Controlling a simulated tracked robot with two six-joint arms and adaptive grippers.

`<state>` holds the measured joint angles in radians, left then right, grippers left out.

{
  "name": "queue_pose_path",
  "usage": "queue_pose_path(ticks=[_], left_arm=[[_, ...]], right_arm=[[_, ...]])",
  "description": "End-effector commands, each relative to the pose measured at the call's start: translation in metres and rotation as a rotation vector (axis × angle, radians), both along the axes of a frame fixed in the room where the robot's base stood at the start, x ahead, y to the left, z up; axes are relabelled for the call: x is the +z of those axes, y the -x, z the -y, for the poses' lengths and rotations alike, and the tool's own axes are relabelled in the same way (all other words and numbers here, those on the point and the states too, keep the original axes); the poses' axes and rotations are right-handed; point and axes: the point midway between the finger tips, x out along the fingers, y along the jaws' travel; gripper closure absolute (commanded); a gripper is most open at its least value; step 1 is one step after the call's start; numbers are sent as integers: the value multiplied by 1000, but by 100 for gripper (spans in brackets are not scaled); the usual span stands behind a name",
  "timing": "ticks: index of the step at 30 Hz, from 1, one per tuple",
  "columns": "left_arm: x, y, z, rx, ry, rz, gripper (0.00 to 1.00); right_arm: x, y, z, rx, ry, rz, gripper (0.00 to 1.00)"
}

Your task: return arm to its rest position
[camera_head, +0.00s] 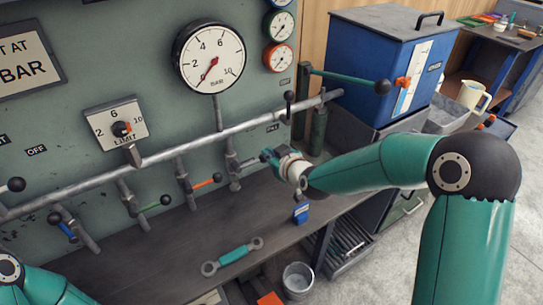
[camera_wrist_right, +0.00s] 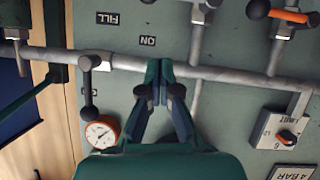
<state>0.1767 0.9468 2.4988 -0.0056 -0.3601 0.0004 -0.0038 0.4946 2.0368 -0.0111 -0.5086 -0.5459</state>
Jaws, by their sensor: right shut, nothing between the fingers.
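My right arm (camera_head: 370,168) reaches in from the right, bent at a dark elbow joint. Its gripper (camera_head: 268,156) is in front of the panel, above the grey bench and below the long pipe. In the right wrist view, the gripper (camera_wrist_right: 160,82) is shut and empty, its two fingertips together. There the fingertips overlap the long grey pipe (camera_wrist_right: 225,75); I cannot tell the gap between them. Part of my left arm (camera_head: 35,287) shows at the lower left; its gripper is outside the picture.
A pressure gauge (camera_head: 210,60), a limit dial (camera_head: 121,128) and several valve levers are on the panel. A wrench-like tool (camera_head: 232,257) and a small blue object (camera_head: 301,213) lie on the bench (camera_head: 150,262). A blue tank (camera_head: 385,65) stands right; a bucket (camera_head: 298,280) is below.

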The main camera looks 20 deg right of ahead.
Motion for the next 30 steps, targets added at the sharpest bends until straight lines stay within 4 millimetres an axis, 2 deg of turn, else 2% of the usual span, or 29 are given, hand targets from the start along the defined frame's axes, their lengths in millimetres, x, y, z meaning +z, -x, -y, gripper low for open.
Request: queue_pose_path(ticks=[6, 9, 11, 14, 17, 18, 20, 22, 24, 27, 30], left_arm=[[-1, 0, 0, 0, 0, 0, 60], [7, 0, 0, 0, 0, 0, 60], [16, 0, 0, 0, 0, 0, 60], [29, 0, 0, 0, 0, 0, 60], [43, 0, 0, 0, 0, 0, 60], [48, 0, 0, 0, 0, 0, 60], [56, 0, 0, 0, 0, 0, 60], [64, 0, 0, 0, 0, 0, 60], [70, 0, 0, 0, 0, 0, 60], [74, 0, 0, 0, 0, 0, 60], [74, 0, 0, 0, 0, 0, 60]], right_arm=[[5, 9, 3, -1, 0, 0, 100], [5, 9, 7, -8, 0, -14, 100], [-9, 12, 8, -11, 0, -54, 100], [-48, 29, 6, -4, -4, -158, 100], [-99, 64, -1, 11, -22, -309, 100], [-120, 84, -6, 13, -40, -382, 100], [-151, 118, -14, 11, -75, -499, 100], [-180, 162, -23, -1, -124, -637, 100], [-202, 207, -33, -21, -177, -773, 100], [-222, 266, -46, -66, -249, -946, 100], [-231, 311, -56, -122, -311, -1080, 100]])
